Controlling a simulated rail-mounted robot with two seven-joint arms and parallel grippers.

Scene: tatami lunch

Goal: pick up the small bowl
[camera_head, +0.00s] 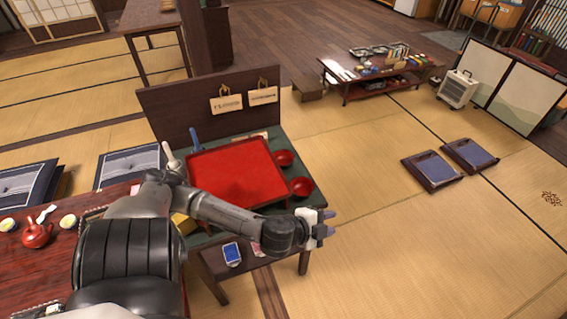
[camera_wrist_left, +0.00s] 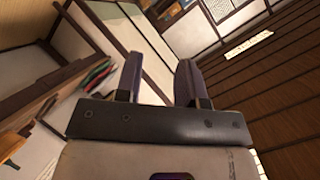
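Two red bowls stand to the right of a red tray (camera_head: 240,172) on the low dark green table (camera_head: 290,141). One bowl (camera_head: 284,158) is farther back and the other bowl (camera_head: 301,187) is nearer; they look close in size, so I cannot tell which is the small one. My left gripper (camera_head: 329,226) is in front of and a little right of the nearer bowl, apart from it, pointing right. In the left wrist view the left gripper (camera_wrist_left: 158,66) shows two fingers wide apart with nothing between them. My right gripper is not in view.
A dark upright board (camera_head: 172,107) with two hanging signs stands behind the tray. A blue-faced item (camera_head: 232,254) lies on a lower surface in front. A red teapot (camera_head: 37,233) is on the table at left. Open tatami (camera_head: 420,250) lies to the right.

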